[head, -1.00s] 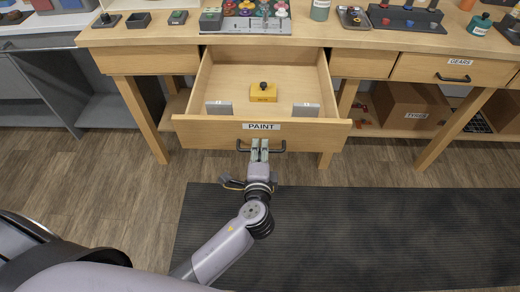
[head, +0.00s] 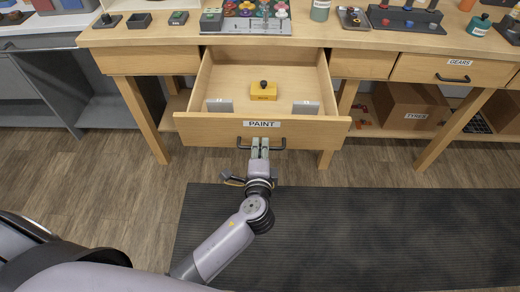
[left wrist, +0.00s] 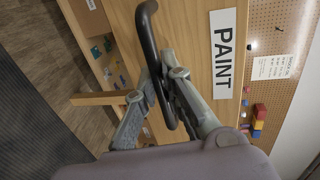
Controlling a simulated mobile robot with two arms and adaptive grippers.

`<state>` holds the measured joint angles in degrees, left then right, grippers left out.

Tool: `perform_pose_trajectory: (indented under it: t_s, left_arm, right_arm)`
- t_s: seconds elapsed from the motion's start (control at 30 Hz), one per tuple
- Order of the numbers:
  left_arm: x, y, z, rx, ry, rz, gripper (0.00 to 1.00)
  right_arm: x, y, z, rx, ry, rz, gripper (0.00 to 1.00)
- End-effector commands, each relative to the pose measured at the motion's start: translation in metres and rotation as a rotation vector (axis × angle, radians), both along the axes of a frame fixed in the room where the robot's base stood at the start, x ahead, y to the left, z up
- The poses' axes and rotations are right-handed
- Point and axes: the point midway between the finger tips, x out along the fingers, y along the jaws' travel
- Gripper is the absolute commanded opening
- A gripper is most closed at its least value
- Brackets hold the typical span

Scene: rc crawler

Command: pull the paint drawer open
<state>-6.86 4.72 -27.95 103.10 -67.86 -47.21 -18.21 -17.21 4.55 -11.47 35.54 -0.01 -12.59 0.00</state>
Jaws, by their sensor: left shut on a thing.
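The paint drawer (head: 215,127) is pulled well out of the bench, and its inside shows from above. Its front bears a white PAINT label (head: 262,124), which also shows in the left wrist view (left wrist: 223,54). A dark bar handle (head: 243,148) is fixed below the label. My left gripper (head: 260,146) is at the middle of the handle; in the left wrist view its fingers (left wrist: 168,85) are on either side of the black bar (left wrist: 149,40), shut on it. A yellow block with a black knob (head: 263,91) and two grey pieces (head: 219,106) (head: 306,108) are in the drawer. My right gripper is not in view.
The wooden bench top (head: 170,38) holds paints, a bottle and small trays. A shut GEARS drawer (head: 425,69) is to the right. Bench legs (head: 140,118) flank the drawer. A dark mat (head: 370,235) covers the floor in front, with free room above it.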

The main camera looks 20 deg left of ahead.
Motion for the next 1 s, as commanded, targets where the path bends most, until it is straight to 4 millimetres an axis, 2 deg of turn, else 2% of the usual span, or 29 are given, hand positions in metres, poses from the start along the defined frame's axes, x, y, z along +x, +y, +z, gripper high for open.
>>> perform_pose_trajectory:
  t_s: [0.1,0.2,0.5,0.53,0.83,1.0]
  left_arm:
    - [0.023,0.007,0.001,0.002,-0.004,0.001,0.00]
    - [0.034,0.011,0.001,0.001,-0.002,0.002,0.00]
    - [0.037,0.011,0.000,0.000,0.000,0.001,0.00]
    - [0.037,0.011,0.000,0.000,0.000,0.001,0.09]
    - [0.037,0.011,0.001,0.000,-0.001,0.001,0.29]
    - [0.037,0.011,0.001,0.000,-0.002,0.001,0.30]
  right_arm:
    - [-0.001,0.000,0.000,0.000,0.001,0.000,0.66]
    - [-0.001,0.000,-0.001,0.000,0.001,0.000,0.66]
    - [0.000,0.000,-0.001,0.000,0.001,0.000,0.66]
    - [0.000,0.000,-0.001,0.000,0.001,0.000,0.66]
    - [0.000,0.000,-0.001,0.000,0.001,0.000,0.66]
    - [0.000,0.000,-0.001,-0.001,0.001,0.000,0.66]
